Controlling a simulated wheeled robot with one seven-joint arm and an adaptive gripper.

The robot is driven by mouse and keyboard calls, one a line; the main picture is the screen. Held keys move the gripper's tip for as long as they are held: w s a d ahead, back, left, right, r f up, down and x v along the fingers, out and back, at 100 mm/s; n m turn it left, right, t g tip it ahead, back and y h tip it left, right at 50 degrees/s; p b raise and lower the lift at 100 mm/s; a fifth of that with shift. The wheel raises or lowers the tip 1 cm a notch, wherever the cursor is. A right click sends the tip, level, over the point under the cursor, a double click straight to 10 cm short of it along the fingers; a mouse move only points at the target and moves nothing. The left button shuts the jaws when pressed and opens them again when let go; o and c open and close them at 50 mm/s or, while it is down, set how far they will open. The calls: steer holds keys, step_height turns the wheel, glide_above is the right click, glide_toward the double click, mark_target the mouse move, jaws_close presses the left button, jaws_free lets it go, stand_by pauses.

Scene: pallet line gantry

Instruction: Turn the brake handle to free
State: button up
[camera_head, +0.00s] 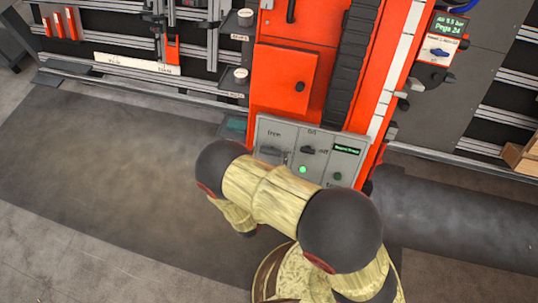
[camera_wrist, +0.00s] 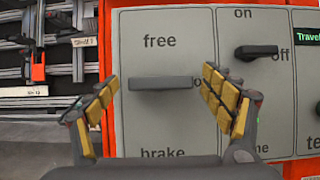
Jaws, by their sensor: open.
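The brake handle (camera_wrist: 160,83) is a dark bar lying horizontally on the left grey panel, between the word "free" above it and the word "brake" below it. Its right end points toward a label partly hidden by a finger. In the head view the handle (camera_head: 271,151) shows on the grey control panel (camera_head: 340,133), just above my arm. My gripper (camera_wrist: 163,90) is open, with its yellow-padded fingers to the left and right of the handle. In the head view my arm hides the gripper.
Right of the handle is an on/off switch (camera_wrist: 256,52), its lever pointing at "off". A green lamp (camera_head: 303,169) is lit below it. The panel sits on an orange column (camera_head: 292,78). Racks (camera_head: 190,85) stand behind, and open floor (camera_head: 110,165) lies left.

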steer(key=shift+w, duration=0.15)
steer(key=shift+c, duration=0.6)
steer(key=c, duration=1)
